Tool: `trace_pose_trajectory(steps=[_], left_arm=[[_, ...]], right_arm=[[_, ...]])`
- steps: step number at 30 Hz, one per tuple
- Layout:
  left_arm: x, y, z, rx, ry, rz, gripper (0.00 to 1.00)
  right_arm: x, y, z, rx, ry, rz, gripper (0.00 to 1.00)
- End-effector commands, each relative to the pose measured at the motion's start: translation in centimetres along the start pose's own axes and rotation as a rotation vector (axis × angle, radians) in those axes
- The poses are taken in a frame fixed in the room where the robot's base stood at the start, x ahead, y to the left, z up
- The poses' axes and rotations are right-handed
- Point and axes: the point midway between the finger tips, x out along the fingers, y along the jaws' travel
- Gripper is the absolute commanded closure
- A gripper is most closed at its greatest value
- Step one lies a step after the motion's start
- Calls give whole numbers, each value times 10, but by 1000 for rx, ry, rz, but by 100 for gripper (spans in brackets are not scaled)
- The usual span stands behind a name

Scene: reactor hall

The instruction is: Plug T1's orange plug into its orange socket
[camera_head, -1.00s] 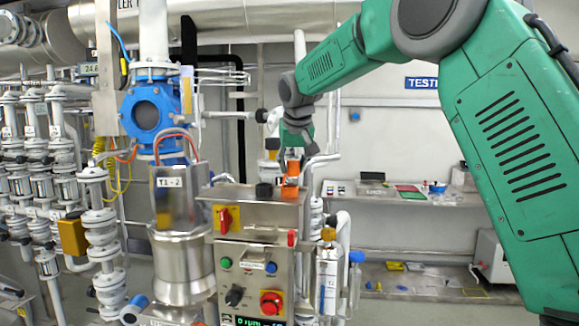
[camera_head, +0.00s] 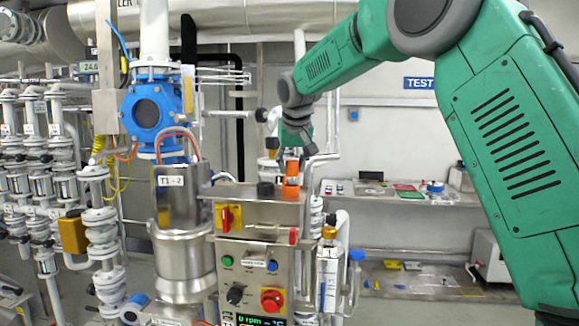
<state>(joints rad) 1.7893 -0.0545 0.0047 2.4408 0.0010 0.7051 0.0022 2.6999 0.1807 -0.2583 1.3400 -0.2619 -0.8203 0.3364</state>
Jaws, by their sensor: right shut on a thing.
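My right gripper (camera_head: 292,152) points down above the back right corner of the T1 control box (camera_head: 262,209). It is small in the picture and its fingers are partly hidden by its own body. It is shut on the orange plug (camera_head: 292,167), just below it. The orange socket (camera_head: 290,191) stands on top of the box, directly under the plug. The plug and the socket look in line and very close; I cannot tell whether they touch or how far the plug is in. My left gripper is not in view.
A black round cap (camera_head: 265,189) sits left of the socket. White pipes (camera_head: 326,170) rise close to the right of the gripper. A steel vessel labelled T1-2 (camera_head: 178,210) stands left of the box. A wall shelf (camera_head: 400,198) with small items is behind.

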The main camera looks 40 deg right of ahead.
Motion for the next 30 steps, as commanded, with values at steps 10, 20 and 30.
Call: trace_pose_trajectory(steps=[10,20,30], left_arm=[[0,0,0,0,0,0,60],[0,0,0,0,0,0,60],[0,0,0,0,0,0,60]], right_arm=[[1,-1,2,0,-2,2,100],[2,-2,3,0,-3,2,100],[6,-5,6,0,-3,1,100]])
